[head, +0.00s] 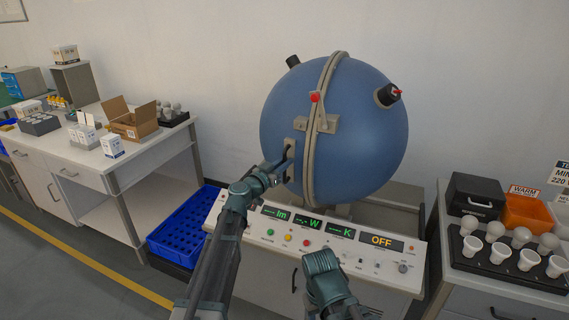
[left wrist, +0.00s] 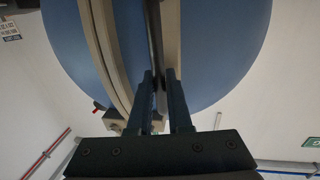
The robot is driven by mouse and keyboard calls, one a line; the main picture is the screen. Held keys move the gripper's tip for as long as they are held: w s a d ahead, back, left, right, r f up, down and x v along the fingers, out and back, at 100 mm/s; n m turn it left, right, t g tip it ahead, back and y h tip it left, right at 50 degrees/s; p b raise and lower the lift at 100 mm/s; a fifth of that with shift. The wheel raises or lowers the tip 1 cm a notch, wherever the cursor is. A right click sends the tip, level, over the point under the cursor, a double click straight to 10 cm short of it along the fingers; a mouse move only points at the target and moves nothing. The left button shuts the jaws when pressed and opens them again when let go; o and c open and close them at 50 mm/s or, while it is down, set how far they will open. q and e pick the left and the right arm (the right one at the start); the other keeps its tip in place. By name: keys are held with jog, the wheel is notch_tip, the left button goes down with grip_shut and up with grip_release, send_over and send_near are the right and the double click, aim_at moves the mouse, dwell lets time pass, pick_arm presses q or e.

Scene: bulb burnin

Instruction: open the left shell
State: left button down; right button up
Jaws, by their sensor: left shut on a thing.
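The big blue sphere stands behind the control panel, with its left shell (head: 277,115) and right shell (head: 370,135) meeting at a beige flange (head: 325,130). The shells look closed together, with no clear gap. A latch with a red knob (head: 316,97) sits across the flange. My left gripper (head: 276,172) is shut on the left shell's handle (head: 289,155), left of the flange. In the left wrist view, the fingers (left wrist: 163,95) close around the dark handle bar (left wrist: 155,40). My right gripper (head: 328,285) is low in front of the panel; its fingers cannot be made out.
The control panel (head: 370,262) lies below the sphere, its display showing OFF. A bench (head: 85,160) with boxes is further left. A tray of bulbs (head: 510,270), a black case (head: 475,197) and an orange bin (head: 527,212) stand at right.

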dwell(0.4)
pick_arm(q)
jog(key=w+a, duration=0.4)
jog(key=a, duration=0.9)
jog(key=shift+w+a, duration=0.2)
jog(key=shift+a, duration=0.1)
jog(key=shift+d, duration=0.1)
jog(key=c, duration=0.8)
grip_release()
jog(key=shift+c, duration=0.2)
jog(key=v, duration=1.4)
